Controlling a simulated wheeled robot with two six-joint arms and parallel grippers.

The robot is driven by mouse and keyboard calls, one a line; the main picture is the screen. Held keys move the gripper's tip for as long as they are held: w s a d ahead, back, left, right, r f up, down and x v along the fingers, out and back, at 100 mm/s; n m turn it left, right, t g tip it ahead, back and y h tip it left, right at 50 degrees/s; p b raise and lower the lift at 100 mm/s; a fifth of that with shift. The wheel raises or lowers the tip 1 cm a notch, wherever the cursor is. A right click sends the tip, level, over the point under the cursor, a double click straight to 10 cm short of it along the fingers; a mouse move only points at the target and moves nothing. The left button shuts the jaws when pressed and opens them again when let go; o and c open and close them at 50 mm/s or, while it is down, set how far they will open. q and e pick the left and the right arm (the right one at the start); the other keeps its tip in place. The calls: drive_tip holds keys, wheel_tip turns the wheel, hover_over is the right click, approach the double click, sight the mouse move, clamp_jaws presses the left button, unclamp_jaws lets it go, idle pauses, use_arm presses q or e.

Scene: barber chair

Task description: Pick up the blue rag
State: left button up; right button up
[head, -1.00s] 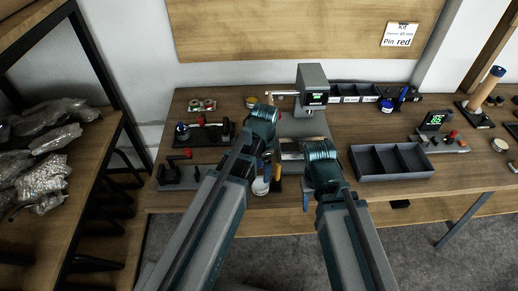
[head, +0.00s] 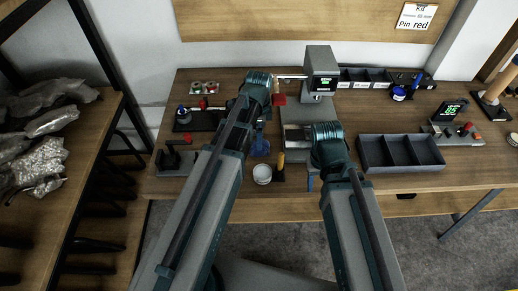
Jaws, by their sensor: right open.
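A dark blue crumpled thing, seemingly the blue rag (head: 260,146), lies on the workbench just right of my left forearm, behind a small white jar. My left arm reaches over the bench to the left of the rag; its gripper is mostly hidden beyond its wrist, so its jaws cannot be made out. My right gripper (head: 312,172) is open, over the front of the bench to the right of the rag and apart from it. It is largely hidden under its wrist.
The white jar (head: 262,174) and a yellow-handled tool (head: 281,166) stand close in front of the rag. A grey machine (head: 321,72) stands behind. A dark divided tray (head: 401,152) is at right. Dark fixtures (head: 174,158) sit at left. A shelf (head: 100,150) with bags stands far left.

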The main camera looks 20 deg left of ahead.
use_arm(q)
drive_tip(key=shift+f, duration=0.45)
drive_tip(key=f+b, duration=0.5)
drive_tip(key=shift+s, duration=0.2)
drive_tip(key=shift+r, duration=0.1)
drive_tip(key=c, duration=1.4)
drive_tip(key=shift+r, duration=0.1)
drive_tip(key=shift+c, duration=0.2)
